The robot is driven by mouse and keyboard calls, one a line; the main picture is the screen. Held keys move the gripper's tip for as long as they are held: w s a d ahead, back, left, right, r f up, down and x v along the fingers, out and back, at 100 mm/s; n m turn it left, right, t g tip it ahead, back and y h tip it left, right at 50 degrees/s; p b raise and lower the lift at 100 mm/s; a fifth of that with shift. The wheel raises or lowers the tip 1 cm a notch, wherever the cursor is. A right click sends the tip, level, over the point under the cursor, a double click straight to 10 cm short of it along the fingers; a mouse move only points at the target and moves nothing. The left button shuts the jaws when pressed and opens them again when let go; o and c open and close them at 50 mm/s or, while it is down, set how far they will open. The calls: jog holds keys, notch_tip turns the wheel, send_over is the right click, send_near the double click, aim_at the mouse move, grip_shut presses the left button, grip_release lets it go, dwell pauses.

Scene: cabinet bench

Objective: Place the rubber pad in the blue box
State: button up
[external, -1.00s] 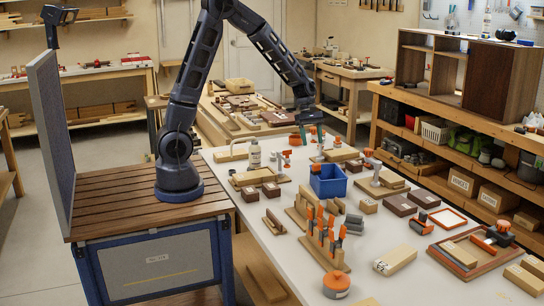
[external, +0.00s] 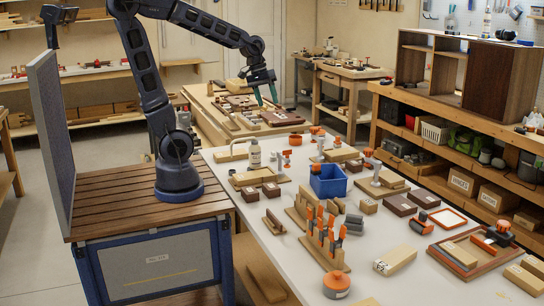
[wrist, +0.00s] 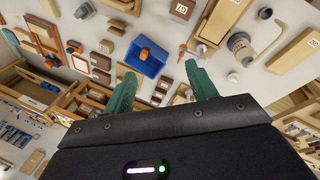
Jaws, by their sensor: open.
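The blue box (external: 328,181) stands open-topped near the middle of the white bench; it also shows at the top of the wrist view (wrist: 150,57). An orange-topped item overlaps its edge in the wrist view; I cannot tell whether it is inside. I cannot pick out the rubber pad with certainty. A small stack of grey pieces (external: 353,223) lies on the bench in front of the box and may include it. My gripper (external: 266,102) is raised beyond the bench's far left part, away from the box. Its green fingers (wrist: 160,72) are apart with nothing between them.
A wooden rack with orange-handled tools (external: 325,240) stands in front of the box. A second bench with wooden boards (external: 225,115) stands behind.

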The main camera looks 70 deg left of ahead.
jog(key=s+a+r+m+t+y, duration=0.2)
jog(key=s+m, duration=0.4)
jog(key=s, duration=0.6)
jog(key=shift+s+a+r+m, duration=0.35)
jog(key=shift+a+r, duration=0.25)
jog(key=shift+a, duration=0.1)
jog(key=shift+w, duration=0.1)
dwell(1.1)
